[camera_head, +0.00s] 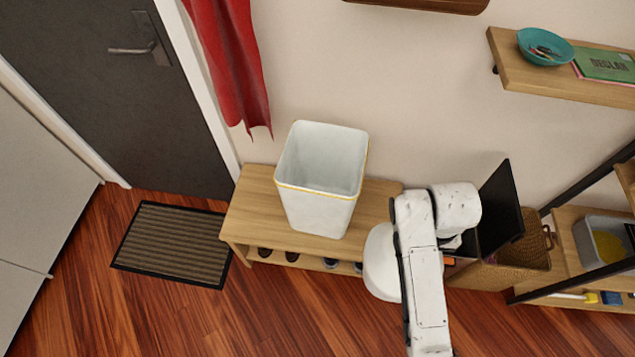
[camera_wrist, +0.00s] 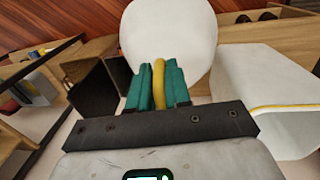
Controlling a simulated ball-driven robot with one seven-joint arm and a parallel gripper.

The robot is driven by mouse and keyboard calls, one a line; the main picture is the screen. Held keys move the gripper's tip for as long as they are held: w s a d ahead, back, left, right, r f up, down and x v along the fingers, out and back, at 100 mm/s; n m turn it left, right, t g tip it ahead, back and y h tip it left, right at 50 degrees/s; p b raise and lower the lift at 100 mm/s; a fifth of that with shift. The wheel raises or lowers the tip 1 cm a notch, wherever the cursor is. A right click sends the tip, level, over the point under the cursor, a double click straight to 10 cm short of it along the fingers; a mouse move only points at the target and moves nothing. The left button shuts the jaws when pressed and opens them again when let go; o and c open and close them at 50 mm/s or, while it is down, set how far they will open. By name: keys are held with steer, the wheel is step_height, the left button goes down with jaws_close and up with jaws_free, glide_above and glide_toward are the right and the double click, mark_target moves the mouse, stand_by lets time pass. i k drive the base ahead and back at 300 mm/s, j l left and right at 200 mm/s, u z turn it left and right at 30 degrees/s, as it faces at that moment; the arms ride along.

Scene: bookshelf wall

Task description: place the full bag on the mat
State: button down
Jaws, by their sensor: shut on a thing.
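The full bag (camera_head: 381,262) is white and rounded. It hangs beside the front right of the wooden bench, partly hidden by my arm. In the wrist view the bag (camera_wrist: 168,30) is just beyond my gripper (camera_wrist: 159,82), whose teal fingers are shut on a yellow strip at the bag's top. The fingers are hidden in the head view. The mat (camera_head: 175,244) is brown and ribbed with a black border. It lies bare on the floor before the dark door, left of the bench and well away from the bag.
A white bin (camera_head: 318,212) with a yellow line near its rim stands open and empty on the bench (camera_head: 248,205). Shoes sit on the bench's lower shelf. A wicker basket (camera_head: 520,260) and shelving are at right. The wooden floor (camera_head: 270,310) before the bench is clear.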

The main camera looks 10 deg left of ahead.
mark_target(173, 240)
steer(key=u, duration=2.15)
steer(key=i+l, duration=0.45)
steer(key=i, duration=0.25)
steer(key=i+l+u, duration=0.1)
steer(key=i+l, duration=0.35)
steer(key=i, duration=0.3)
steer(key=i+l, duration=0.5)
steer(key=i, duration=0.2)
steer(key=j+u, duration=0.05)
